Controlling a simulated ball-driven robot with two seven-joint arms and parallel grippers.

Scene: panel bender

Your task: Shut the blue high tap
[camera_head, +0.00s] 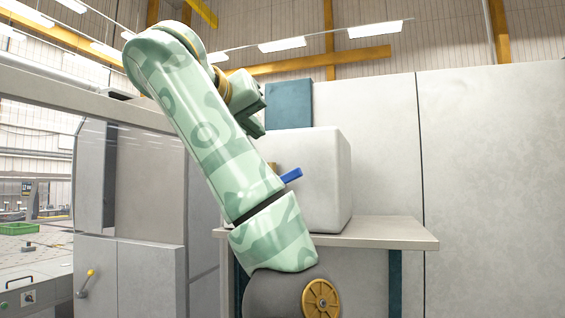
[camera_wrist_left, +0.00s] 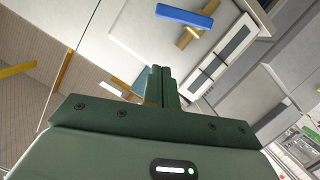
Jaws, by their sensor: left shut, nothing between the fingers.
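The blue high tap shows as a blue lever (camera_head: 291,175) by the white box, partly hidden behind my left arm in the head view. In the left wrist view the whole blue lever (camera_wrist_left: 184,16) shows, on a brass body (camera_wrist_left: 190,36) in front of the pale box face. My left gripper (camera_head: 259,114) is up to the left of the box's top, above the lever and apart from it. In the left wrist view its fingers (camera_wrist_left: 162,72) are together and empty. My right gripper is not in view.
The white box (camera_head: 325,180) stands on a pale shelf (camera_head: 390,234). A teal panel (camera_head: 289,104) is behind it. A grey cabinet (camera_head: 135,185) stands at the left, with a yellow-knobbed lever (camera_head: 89,274) at its lower front. Room is open above the box.

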